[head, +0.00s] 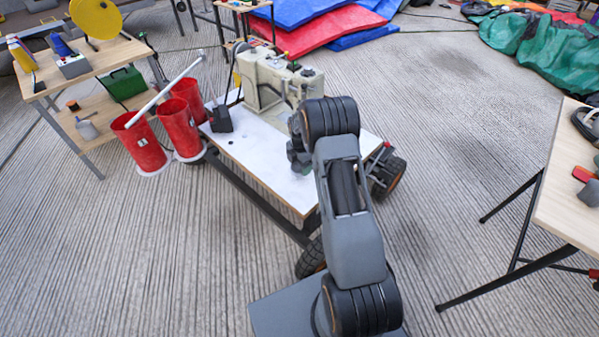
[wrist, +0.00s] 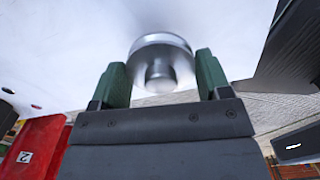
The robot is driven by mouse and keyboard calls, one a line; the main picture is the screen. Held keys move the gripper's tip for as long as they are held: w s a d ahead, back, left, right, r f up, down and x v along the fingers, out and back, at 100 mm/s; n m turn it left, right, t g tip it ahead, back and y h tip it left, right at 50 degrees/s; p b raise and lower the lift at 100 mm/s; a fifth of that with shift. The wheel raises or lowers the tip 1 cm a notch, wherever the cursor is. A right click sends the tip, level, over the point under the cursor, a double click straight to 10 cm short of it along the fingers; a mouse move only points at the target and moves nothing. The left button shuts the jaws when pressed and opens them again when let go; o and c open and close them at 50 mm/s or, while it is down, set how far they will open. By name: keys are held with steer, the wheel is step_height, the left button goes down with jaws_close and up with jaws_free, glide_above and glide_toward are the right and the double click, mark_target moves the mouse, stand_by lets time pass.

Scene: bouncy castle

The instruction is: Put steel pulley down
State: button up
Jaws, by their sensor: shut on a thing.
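The steel pulley (wrist: 160,44) is a shiny round metal piece with a short hub, seen in the wrist view between the green fingertips. My gripper (wrist: 160,75) is shut on it. The pulley is close to the white top of the sewing machine table (head: 262,160); I cannot tell whether it touches. In the head view my gripper (head: 302,168) is low over the right part of this table, and my arm hides most of it and the pulley.
A beige sewing machine (head: 262,82) stands at the table's back. Red buckets (head: 138,143) stand left of it, one with a pale pole. A wooden workbench (head: 85,68) is far left, another table (head: 565,200) right. The white top's front left is clear.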

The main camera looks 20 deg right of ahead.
mark_target(300, 171)
steer(key=shift+s+a+f+b, duration=0.15)
steer(key=shift+f+b, duration=0.55)
steer(key=shift+f, duration=1.05)
steer(key=shift+f, duration=0.2)
steer(key=o, duration=1)
steer(key=shift+r, duration=0.1)
